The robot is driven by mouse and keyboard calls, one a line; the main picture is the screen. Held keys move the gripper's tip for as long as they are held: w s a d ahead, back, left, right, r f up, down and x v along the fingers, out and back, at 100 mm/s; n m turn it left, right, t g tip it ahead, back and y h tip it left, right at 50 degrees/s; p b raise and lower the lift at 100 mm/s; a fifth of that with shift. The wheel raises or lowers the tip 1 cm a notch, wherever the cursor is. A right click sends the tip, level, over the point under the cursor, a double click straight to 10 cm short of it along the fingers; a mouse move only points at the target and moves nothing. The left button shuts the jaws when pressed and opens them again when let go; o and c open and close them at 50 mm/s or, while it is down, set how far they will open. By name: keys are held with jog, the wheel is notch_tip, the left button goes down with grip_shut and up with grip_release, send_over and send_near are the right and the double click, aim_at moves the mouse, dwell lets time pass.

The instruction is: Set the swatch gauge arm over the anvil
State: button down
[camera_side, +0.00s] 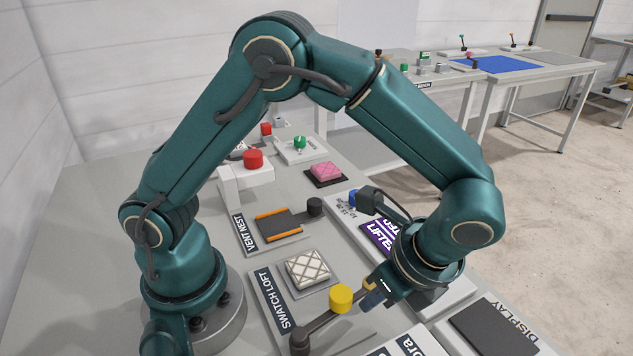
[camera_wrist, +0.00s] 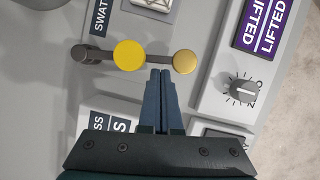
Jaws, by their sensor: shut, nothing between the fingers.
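The swatch gauge arm (camera_side: 322,322) is a dark bar on the SWATCH LOFT panel, with a round pivot at its near end and a yellow knob (camera_side: 341,296) on top. In the wrist view the yellow knob (camera_wrist: 129,55) sits between the dark pivot (camera_wrist: 80,53) and a brass disc (camera_wrist: 186,62). A white quilted swatch (camera_side: 308,267) lies on a grey plate beside the arm. I cannot tell which part is the anvil. My gripper (camera_wrist: 160,72) is shut and empty, its tips beside the bar between knob and disc; touching is unclear. It also shows in the side view (camera_side: 372,299).
A purple LIFTED sign (camera_wrist: 262,25) and a grey dial (camera_wrist: 243,90) are right of my gripper. The VENT NEST plate (camera_side: 277,224), a pink block (camera_side: 326,171) and a red button (camera_side: 253,159) stand farther back. A DISPLAY panel (camera_side: 497,333) is at the lower right.

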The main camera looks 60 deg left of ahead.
jog(key=shift+a, duration=0.1)
dwell(0.3)
jog(key=shift+a+n, duration=0.25)
jog(key=shift+n, duration=0.15)
jog(key=shift+a, duration=0.15)
jog(key=shift+a+n+g, duration=0.5)
jog(key=shift+a+n, duration=0.3)
jog(key=shift+n, duration=0.2)
jog(key=a+n, duration=0.2)
jog(key=shift+s+a+n+g+h, duration=0.2)
jog(key=shift+s+n+g+h, duration=0.1)
jog(key=shift+s+g+h, duration=0.1)
jog(key=a+n, duration=0.1)
jog(key=s+a+n+g+h, duration=0.1)
jog(key=n, duration=0.1)
jog(key=shift+s+a, duration=0.15)
jog(key=shift+a, duration=0.1)
jog(key=shift+s+a+n+h, duration=0.3)
jog(key=shift+s+a+n, duration=0.4)
jog(key=shift+n, duration=0.4)
jog(key=shift+w, duration=0.1)
